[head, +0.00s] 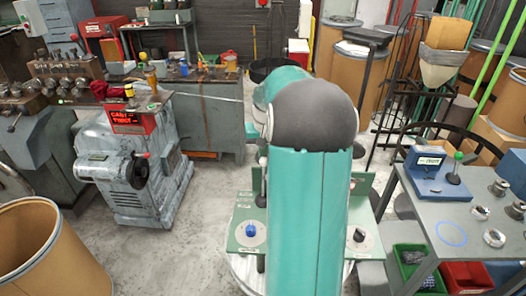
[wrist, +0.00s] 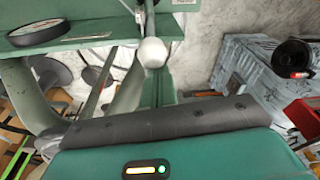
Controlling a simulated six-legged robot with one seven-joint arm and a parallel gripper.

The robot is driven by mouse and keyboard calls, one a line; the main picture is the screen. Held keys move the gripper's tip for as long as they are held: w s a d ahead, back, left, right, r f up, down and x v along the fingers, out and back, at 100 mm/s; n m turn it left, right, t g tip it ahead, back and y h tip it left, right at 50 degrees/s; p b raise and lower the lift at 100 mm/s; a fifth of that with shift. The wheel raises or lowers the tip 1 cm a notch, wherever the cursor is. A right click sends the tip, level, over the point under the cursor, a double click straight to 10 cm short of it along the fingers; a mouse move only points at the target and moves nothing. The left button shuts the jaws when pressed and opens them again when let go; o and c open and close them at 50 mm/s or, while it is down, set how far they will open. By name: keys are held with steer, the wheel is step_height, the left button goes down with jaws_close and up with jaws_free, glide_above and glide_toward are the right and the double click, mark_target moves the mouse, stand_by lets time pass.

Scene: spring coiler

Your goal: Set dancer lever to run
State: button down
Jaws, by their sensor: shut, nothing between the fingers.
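A pale round knob (wrist: 152,52) shows in the wrist view just beyond my gripper, in front of a green upright; it may be the dancer lever's end, but I cannot tell which setting it is in. My gripper (wrist: 165,120) shows as a dark bar and teal housing along the bottom of the wrist view. It is shut and empty; its fingertips are not clearly seen. In the head view my teal arm hides the gripper and the middle of the green panel stand (head: 248,238). No lever label is readable.
The stand carries a blue knob (head: 250,231) and a dark knob (head: 359,235). A grey machine (head: 130,165) with a red display stands left. A table (head: 450,215) with a blue lever box (head: 437,172) stands right. Fibre drums stand around; open floor lies between machine and stand.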

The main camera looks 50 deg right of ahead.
steer(key=shift+s+a+r, duration=0.15)
steer(key=shift+a, duration=0.05)
steer(key=shift+s+a+r+t+h, duration=0.35)
steer(key=shift+s+a+t+h, duration=0.15)
steer(key=shift+a+h, duration=0.15)
steer(key=s+a+t+h, duration=0.1)
steer(key=s+a+h, duration=0.1)
steer(key=s+a, duration=0.5)
steer(key=shift+s+a+f, duration=0.25)
steer(key=shift+a, duration=0.85)
steer(key=s+a+r, duration=0.2)
steer(key=r, duration=0.4)
steer(key=s+a+r+t, duration=0.1)
steer(key=s+a+r, duration=0.1)
steer(key=r, duration=0.5)
steer(key=shift+s, duration=0.15)
steer(key=shift+r, duration=0.1)
